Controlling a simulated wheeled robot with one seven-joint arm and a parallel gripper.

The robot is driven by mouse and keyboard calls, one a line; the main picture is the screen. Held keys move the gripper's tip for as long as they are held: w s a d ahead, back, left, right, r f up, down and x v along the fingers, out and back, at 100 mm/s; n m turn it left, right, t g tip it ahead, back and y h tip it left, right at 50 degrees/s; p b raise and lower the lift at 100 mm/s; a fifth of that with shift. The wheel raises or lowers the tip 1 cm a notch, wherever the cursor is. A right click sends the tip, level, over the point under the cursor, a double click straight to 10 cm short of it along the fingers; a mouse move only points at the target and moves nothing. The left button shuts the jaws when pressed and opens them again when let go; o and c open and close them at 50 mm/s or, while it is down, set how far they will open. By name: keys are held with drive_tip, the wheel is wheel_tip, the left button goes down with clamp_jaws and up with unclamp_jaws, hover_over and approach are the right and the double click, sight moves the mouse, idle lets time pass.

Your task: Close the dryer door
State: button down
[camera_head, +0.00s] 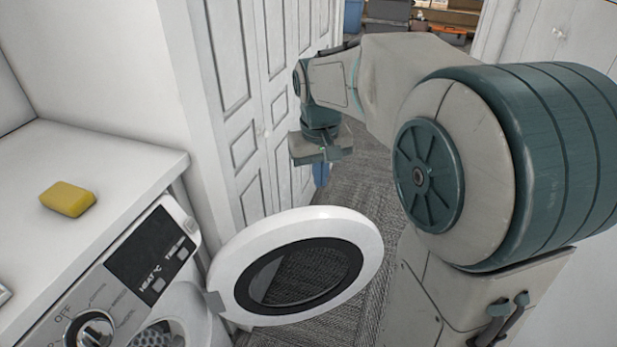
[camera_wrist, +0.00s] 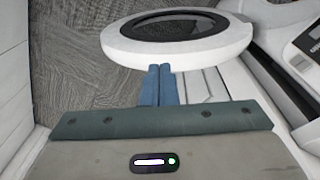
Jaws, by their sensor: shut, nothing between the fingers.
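The dryer door (camera_head: 350,231) is a round white ring with a dark window, standing wide open on its hinge at the dryer's front. The dryer (camera_head: 185,300) is at the lower left, with its dial and panel showing and its drum opening partly in view. My gripper (camera_head: 321,175) hangs beyond the door, on its far side. In the wrist view, my gripper (camera_wrist: 154,68) has its two blue fingers shut together and empty, with the tips close to the rim of the door (camera_wrist: 183,58). I cannot tell whether they touch it.
A white counter (camera_head: 120,165) with a yellow sponge (camera_head: 68,199) is above the dryer. White panelled doors (camera_head: 240,100) stand behind the dryer door. Grey carpet (camera_head: 360,190) is open between them and my arm. A white cabinet (camera_head: 545,35) is at the upper right.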

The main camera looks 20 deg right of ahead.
drive_tip(key=w+d+f+g+b, duration=0.1)
drive_tip(key=w+d+f, duration=0.15)
drive_tip(key=w, duration=0.45)
drive_tip(key=w+d+f+g+b, duration=0.1)
drive_tip(key=w+f, duration=0.3)
drive_tip(key=w, duration=0.3)
drive_tip(key=w+d+f+g+b, duration=0.15)
drive_tip(key=w+d+f, duration=0.25)
drive_tip(key=w+f, duration=0.6)
drive_tip(key=s+f, duration=0.7)
drive_tip(key=f, duration=0.3)
drive_tip(key=shift+s+d+f+y, duration=0.15)
drive_tip(key=shift+s+f+y, duration=0.1)
drive_tip(key=shift+s+y, duration=0.05)
